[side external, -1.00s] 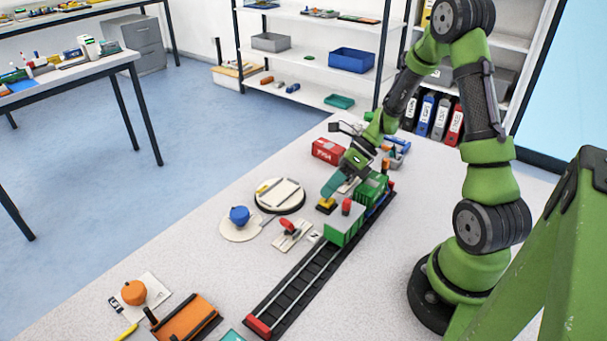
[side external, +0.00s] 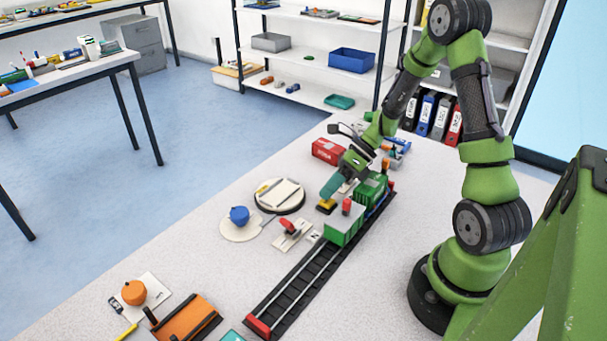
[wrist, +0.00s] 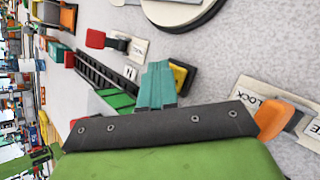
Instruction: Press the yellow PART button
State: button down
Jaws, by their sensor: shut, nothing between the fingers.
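The yellow button (side external: 326,207) sits on a small dark base on the table, left of the green wagons in the side view. In the wrist view, part of the yellow button (wrist: 179,75) shows beside the fingers; the rest is hidden behind them. My gripper (side external: 327,196) is shut and empty, its teal fingers slanting down onto the button's top. The shut fingers also show in the wrist view (wrist: 157,80). The tips look to be at or touching the button; how far it is pressed I cannot tell.
Green wagons (side external: 343,230) with red knobs stand on the black track (side external: 300,280) close by. A red lever (side external: 287,226), a round turntable (side external: 279,200), a blue knob (side external: 239,215) and a red container (side external: 327,150) are around. An orange lever (wrist: 275,115) marked LOCK is near the fingers.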

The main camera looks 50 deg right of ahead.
aim_at(332, 200)
jog(key=shift+s+f, duration=0.35)
jog(key=shift+f, duration=0.3)
dwell(0.4)
jog(key=shift+d, duration=0.1)
jog(key=shift+s+r, duration=0.25)
jog(key=shift+r, duration=0.85)
jog(key=shift+w+r, duration=0.2)
jog(key=shift+r, duration=2.4)
